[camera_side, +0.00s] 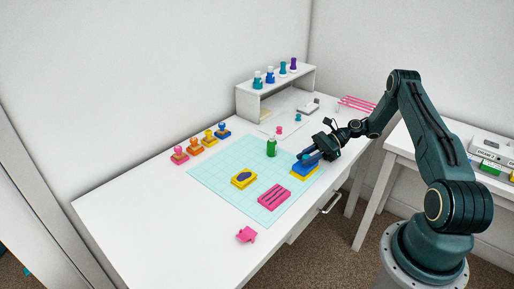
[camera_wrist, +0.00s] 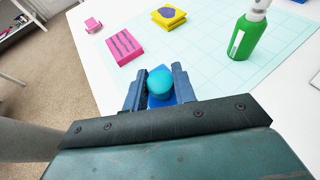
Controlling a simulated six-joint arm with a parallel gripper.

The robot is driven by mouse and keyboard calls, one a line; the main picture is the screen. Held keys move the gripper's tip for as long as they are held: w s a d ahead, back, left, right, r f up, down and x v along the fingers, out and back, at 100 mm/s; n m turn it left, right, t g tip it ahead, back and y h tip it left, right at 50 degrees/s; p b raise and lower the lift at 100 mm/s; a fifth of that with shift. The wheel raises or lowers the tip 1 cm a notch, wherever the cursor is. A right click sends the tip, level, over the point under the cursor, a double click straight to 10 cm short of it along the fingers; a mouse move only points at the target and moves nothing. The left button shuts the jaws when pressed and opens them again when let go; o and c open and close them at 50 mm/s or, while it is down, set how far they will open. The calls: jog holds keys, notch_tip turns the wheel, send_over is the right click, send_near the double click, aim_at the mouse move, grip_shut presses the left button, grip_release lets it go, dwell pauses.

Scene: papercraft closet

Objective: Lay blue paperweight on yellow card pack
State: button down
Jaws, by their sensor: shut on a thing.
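The blue paperweight (camera_side: 305,168) has a blue base and, in the wrist view, a round teal knob (camera_wrist: 159,82). My gripper (camera_side: 309,156) is shut on it, with one finger on each side in the wrist view (camera_wrist: 157,90). In the side view, a yellow slab (camera_side: 304,177) shows directly under the blue base at the mat's right edge; I cannot tell whether they touch. The wrist view hides this slab. Another yellow pack (camera_side: 244,181) with a dark oval on top lies left of it, and also shows in the wrist view (camera_wrist: 168,17).
A pink striped block (camera_side: 274,197) and a green bottle (camera_side: 271,147) stand near my gripper on the pale grid mat (camera_side: 225,168). A small pink piece (camera_side: 246,234) lies near the front edge. Several coloured stamps (camera_side: 197,145) line the left; a white shelf (camera_side: 275,89) stands behind.

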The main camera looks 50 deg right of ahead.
jog(key=c, duration=1.1)
grip_release()
jog(key=shift+f, duration=0.1)
jog(key=shift+o, duration=0.2)
jog(key=shift+r, duration=0.85)
notch_tip(320, 180, up, 4)
jog(key=shift+r, duration=0.15)
jog(key=w+a+r+m+t+h, duration=0.35)
jog(key=w+a+r, duration=0.4)
jog(key=a, duration=0.25)
jog(key=s+a+r+m+t+h, duration=0.1)
jog(key=a+r+m+t+h, duration=0.1)
jog(key=a+r+m+h, duration=0.2)
jog(key=shift+s+a+r+m, duration=0.35)
jog(key=shift+a+r, duration=1.2)
jog(key=shift+a, duration=2.15)
